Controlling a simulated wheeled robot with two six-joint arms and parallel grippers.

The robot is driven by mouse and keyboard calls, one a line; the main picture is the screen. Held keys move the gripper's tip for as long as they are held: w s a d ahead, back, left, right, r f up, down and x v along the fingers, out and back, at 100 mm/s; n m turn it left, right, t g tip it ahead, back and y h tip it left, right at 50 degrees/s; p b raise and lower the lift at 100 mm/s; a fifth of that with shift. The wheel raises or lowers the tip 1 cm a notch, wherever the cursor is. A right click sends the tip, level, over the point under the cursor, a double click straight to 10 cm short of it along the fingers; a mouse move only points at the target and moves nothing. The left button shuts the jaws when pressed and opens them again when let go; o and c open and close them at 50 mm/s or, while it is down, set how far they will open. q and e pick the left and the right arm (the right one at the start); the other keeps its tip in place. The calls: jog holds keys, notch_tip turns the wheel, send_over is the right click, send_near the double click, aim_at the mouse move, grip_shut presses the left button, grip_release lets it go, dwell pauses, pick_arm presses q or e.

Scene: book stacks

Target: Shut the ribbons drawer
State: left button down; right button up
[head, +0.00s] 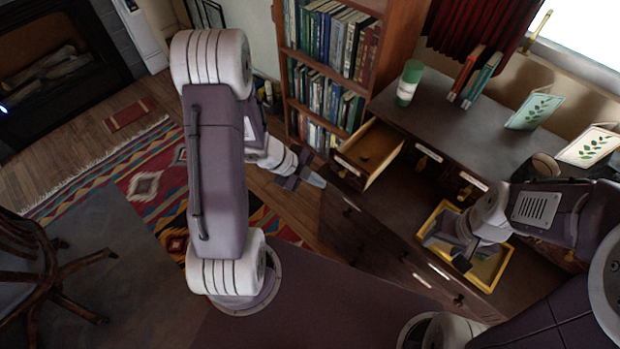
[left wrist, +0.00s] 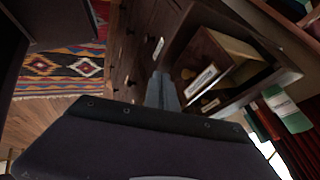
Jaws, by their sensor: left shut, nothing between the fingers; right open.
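A small wooden drawer (head: 371,147) stands pulled out at the upper left of the dark desk in the head view. Its inside looks mostly empty, and the label on its front is too small to read. The drawer also shows in the left wrist view (left wrist: 228,48), with its pale label plate on the front. My left gripper (head: 312,178) is shut and empty, just in front of and to the left of the drawer front. Its closed fingers (left wrist: 162,92) point toward the desk. My right gripper (head: 462,250) is open above the yellow tray, away from the drawer.
The yellow-rimmed tray (head: 484,284) lies on the lower desk surface. More labelled drawers (head: 472,182) line the desk to the right. A green-capped jar (head: 408,83), upright books (head: 470,75) and leaf-pattern cards (head: 533,112) stand on top. A bookshelf (head: 335,60) rises behind.

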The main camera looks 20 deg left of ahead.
pick_arm(q)
jog(key=w+d+f, duration=0.2)
jog(key=w+d, duration=0.1)
jog(key=w, duration=0.1)
jog(key=shift+w+f, duration=0.2)
jog(key=shift+w, duration=0.2)
pick_arm(e)
jog(key=shift+d+f, duration=0.15)
jog(key=shift+f, duration=0.05)
